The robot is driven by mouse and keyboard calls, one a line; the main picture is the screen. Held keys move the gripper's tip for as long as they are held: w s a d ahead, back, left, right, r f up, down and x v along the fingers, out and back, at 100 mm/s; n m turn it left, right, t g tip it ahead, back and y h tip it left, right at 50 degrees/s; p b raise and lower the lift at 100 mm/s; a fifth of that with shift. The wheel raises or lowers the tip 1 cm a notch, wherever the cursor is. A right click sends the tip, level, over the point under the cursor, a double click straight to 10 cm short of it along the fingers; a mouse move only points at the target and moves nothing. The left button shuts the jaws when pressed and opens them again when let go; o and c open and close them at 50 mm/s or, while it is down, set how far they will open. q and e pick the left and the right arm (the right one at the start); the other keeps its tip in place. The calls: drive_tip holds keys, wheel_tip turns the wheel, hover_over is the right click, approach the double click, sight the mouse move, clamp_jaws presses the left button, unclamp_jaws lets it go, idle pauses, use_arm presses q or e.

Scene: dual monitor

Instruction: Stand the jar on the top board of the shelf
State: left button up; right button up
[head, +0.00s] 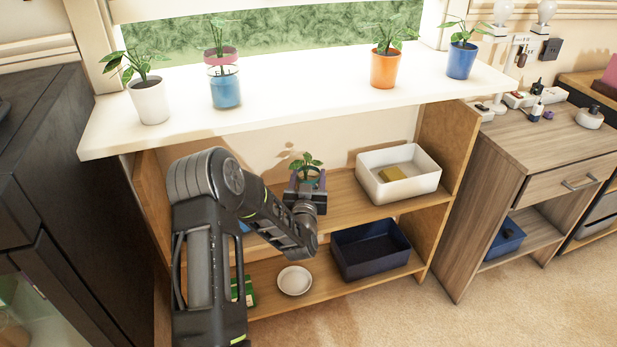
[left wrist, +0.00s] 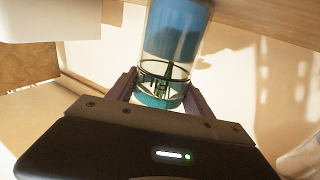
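The jar shows large in the left wrist view (left wrist: 175,35), with a blue part, a clear glass band and a teal end; plant stems show through it. In the head view its leaves (head: 305,162) rise above my left gripper (head: 307,187), and its body is mostly hidden. My left gripper (left wrist: 163,92) has its two fingers against opposite sides of the jar and is shut on it. The jar is upright above the shelf's top board (head: 345,198); I cannot tell whether its base touches the board. My right gripper is not in view.
A white bin (head: 418,180) with a yellow item stands on the top board at right. A dark blue bin (head: 372,262), white bowl (head: 294,280) and green box (head: 243,290) are on the lower board. The white sill (head: 300,95) with several potted plants overhangs the shelf.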

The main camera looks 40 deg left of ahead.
use_arm(q)
drive_tip(key=o, duration=0.4)
drive_tip(key=shift+r, duration=0.1)
drive_tip(key=shift+r+p, duration=0.15)
drive_tip(key=shift+p, duration=0.15)
drive_tip(key=shift+s+d, duration=0.2)
drive_tip(key=shift+s, duration=0.1)
drive_tip(key=v, duration=0.3)
drive_tip(key=b+v, duration=0.1)
drive_tip(key=shift+s+d+f, duration=0.15)
drive_tip(key=shift+s+f, duration=0.1)
drive_tip(key=shift+f, duration=0.05)
drive_tip(key=b+v, duration=0.5)
drive_tip(key=shift+s+d+b, duration=0.2)
drive_tip(key=shift+s+b, duration=0.15)
drive_tip(key=shift+s+d+r, duration=0.15)
drive_tip(key=shift+s+d, duration=0.1)
drive_tip(key=shift+s, duration=0.15)
